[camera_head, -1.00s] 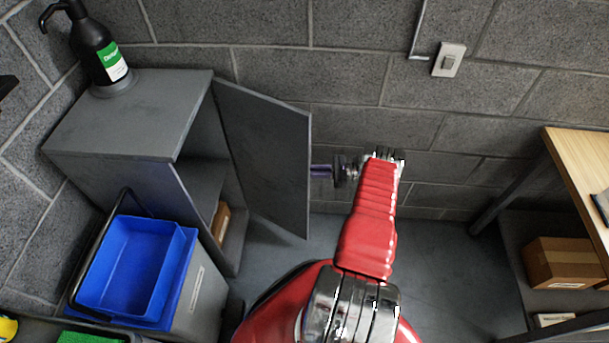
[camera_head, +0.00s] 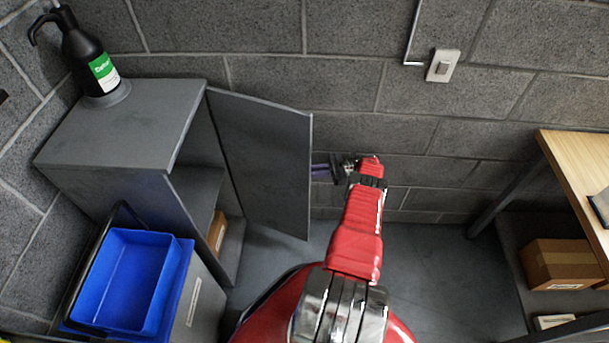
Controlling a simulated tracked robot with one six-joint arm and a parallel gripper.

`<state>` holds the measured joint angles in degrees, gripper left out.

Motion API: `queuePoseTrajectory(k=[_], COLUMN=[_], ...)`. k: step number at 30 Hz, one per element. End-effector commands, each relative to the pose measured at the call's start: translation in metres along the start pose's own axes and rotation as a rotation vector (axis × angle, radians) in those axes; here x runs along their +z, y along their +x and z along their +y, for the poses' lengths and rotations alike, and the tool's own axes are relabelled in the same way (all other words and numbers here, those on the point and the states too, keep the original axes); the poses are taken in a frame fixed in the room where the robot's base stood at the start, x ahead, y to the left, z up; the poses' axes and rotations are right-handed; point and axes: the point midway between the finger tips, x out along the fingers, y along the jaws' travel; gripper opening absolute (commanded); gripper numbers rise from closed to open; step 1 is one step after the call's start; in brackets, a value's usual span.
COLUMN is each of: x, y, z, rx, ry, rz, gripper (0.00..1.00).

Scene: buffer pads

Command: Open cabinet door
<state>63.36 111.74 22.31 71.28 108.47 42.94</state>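The grey cabinet (camera_head: 110,140) stands at the left, with its front opening showing a shelf inside. Its grey door (camera_head: 262,165) stands swung wide open, out to the right of the cabinet. My red arm reaches up from the bottom middle. My gripper (camera_head: 325,170) is at the right edge of the door, pointing left. A purplish part shows between it and the door edge. The fingertips are partly hidden behind the door, so I cannot tell whether they touch it or whether they are open.
A black pump bottle (camera_head: 92,55) stands on the cabinet top. A blue bucket (camera_head: 128,280) sits in front of the cabinet. A small box (camera_head: 217,230) lies inside. A wooden table (camera_head: 580,170) with a cardboard box (camera_head: 565,264) below is at right. Floor between is clear.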

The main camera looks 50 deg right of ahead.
Motion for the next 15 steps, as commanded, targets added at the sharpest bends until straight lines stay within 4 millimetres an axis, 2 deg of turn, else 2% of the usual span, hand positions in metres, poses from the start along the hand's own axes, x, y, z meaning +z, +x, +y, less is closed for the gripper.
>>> queuePoseTrajectory(k=[11, 12, 15], x=[0.0008, 0.0008, 0.0005], y=[-0.003, -0.0034, -0.0047], z=[-0.002, -0.0019, -0.0014], rx=[-0.008, -0.008, -0.01], ry=[-0.003, -0.003, -0.003], rz=[0.001, 0.001, 0.001], gripper=[0.0, 0.12, 0.19])
